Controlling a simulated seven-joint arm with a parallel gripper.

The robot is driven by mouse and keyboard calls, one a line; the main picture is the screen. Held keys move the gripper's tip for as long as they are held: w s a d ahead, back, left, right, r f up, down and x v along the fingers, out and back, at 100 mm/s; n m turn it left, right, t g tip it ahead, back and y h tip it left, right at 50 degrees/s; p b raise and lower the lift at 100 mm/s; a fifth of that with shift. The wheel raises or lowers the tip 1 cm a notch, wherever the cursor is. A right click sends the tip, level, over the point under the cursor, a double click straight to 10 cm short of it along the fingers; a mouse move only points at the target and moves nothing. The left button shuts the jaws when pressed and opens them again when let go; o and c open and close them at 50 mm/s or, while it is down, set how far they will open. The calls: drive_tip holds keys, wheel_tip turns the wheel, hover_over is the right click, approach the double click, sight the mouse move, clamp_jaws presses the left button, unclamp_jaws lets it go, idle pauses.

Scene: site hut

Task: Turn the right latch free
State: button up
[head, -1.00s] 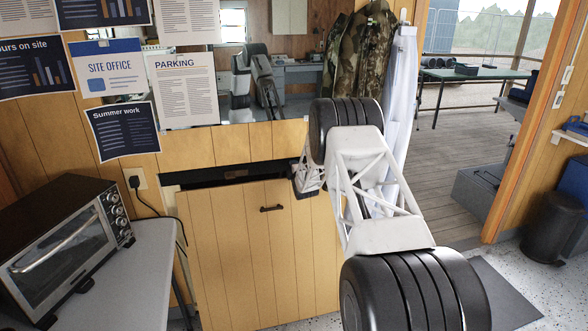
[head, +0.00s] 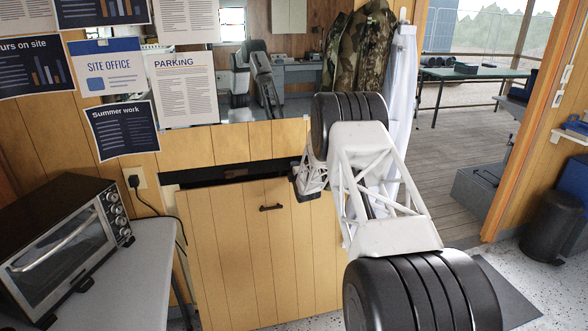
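A wooden panel (head: 262,250) with a small black handle (head: 270,207) stands in the wall below the counter ledge. Its top edge is tilted out from the wall, with a dark gap (head: 215,174) above and behind it. My gripper (head: 302,182) is at the panel's upper right corner, at the right end of the gap. It is small, dark and partly behind my white arm link, so its fingers cannot be made out. I cannot make out the right latch; that corner is covered by my gripper and arm.
A toaster oven (head: 62,245) stands on a grey table (head: 130,285) at the left, its cord running to a wall socket (head: 137,178). Posters (head: 187,90) hang above. Jackets and a white garment (head: 402,110) hang behind my arm. A doorway opens at the right.

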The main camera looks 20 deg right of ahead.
drive_tip(key=shift+s, duration=2.55)
drive_tip(key=s+a+r+m+g, duration=0.2)
drive_tip(key=s+r+m, duration=0.1)
drive_tip(key=s+r, duration=0.4)
drive_tip(key=s+a+r+m+g, duration=0.2)
drive_tip(key=s+r, duration=0.3)
drive_tip(key=r, duration=0.4)
drive_tip(key=s+a+r+m+g+h, duration=0.15)
drive_tip(key=s+r, duration=0.25)
drive_tip(key=s, duration=0.5)
drive_tip(key=s+a+r+m+g+y, duration=0.1)
drive_tip(key=s+a+r+m+g, duration=0.2)
drive_tip(key=s, duration=0.6)
drive_tip(key=s+a+m+g, duration=0.1)
drive_tip(key=s+m+g, duration=0.1)
drive_tip(key=s, duration=1.3)
drive_tip(key=s+a+r+m+g, duration=0.1)
drive_tip(key=s+m, duration=0.3)
drive_tip(key=s, duration=1.2)
drive_tip(key=s+a+r+m+g, duration=0.1)
drive_tip(key=s+a+m+g, duration=0.2)
drive_tip(key=s, duration=1.2)
drive_tip(key=shift+s+a+g, duration=0.15)
drive_tip(key=shift+a+g, duration=0.05)
drive_tip(key=shift+g, duration=0.25)
